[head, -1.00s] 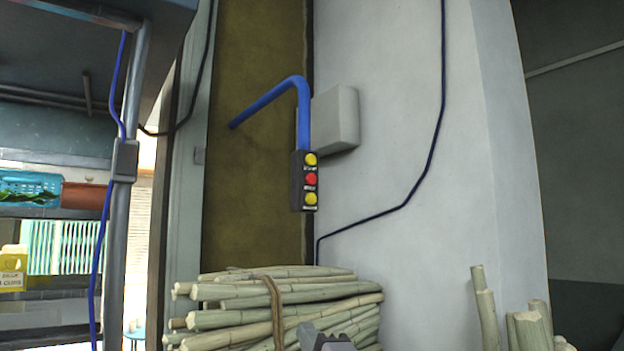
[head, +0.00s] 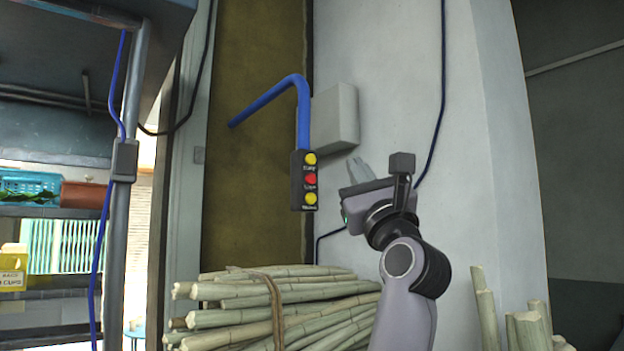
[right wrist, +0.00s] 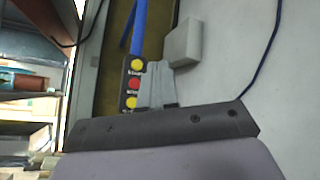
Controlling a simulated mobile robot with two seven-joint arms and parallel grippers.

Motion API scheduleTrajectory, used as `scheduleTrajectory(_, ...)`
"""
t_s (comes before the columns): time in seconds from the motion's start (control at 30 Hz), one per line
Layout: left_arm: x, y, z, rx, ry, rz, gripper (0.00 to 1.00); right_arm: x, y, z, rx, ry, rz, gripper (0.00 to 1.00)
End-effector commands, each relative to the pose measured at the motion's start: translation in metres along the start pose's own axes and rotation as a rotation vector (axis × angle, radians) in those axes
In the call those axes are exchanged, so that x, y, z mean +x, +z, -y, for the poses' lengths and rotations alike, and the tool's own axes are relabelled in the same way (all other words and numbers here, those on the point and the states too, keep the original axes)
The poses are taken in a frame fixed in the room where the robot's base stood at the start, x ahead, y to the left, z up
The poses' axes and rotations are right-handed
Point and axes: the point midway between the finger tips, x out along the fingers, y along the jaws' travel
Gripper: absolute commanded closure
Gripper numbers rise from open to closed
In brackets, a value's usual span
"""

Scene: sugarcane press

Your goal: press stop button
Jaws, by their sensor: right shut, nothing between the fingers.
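The control box (head: 297,181) is black and hangs from a bent blue pipe in the middle of the head view. It has a red button (head: 311,179) between two yellow buttons, one above (head: 310,159) and one below (head: 310,198). The labels are too small to read surely. My right gripper (head: 358,165) is raised to the right of the box, shut and empty, apart from the buttons in this view. In the right wrist view its fingers (right wrist: 158,70) appear beside the buttons, with the red button (right wrist: 134,85) visible to their left. My left gripper is not in view.
A bundle of sugarcane (head: 260,300) is stacked below the box. A pale wall box (head: 336,115) sits behind the pipe. A metal post (head: 126,190) and shelves stand at the left. More cane (head: 530,325) stands at the lower right.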

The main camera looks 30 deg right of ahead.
Motion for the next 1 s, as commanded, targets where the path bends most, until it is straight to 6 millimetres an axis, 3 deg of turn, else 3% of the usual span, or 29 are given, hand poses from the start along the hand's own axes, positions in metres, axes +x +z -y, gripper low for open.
scheduleTrajectory(0.37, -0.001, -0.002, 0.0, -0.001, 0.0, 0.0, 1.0, 0.007, -0.005, -0.005, -0.004, 0.003, -0.003, 1.0)
scheduleTrajectory(0.8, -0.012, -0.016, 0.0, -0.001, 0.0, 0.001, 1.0, 0.05, -0.033, -0.035, -0.004, 0.004, -0.003, 1.0)
scheduleTrajectory(1.0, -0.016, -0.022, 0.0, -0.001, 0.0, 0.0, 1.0, 0.06, -0.042, -0.043, -0.004, 0.003, -0.002, 1.0)
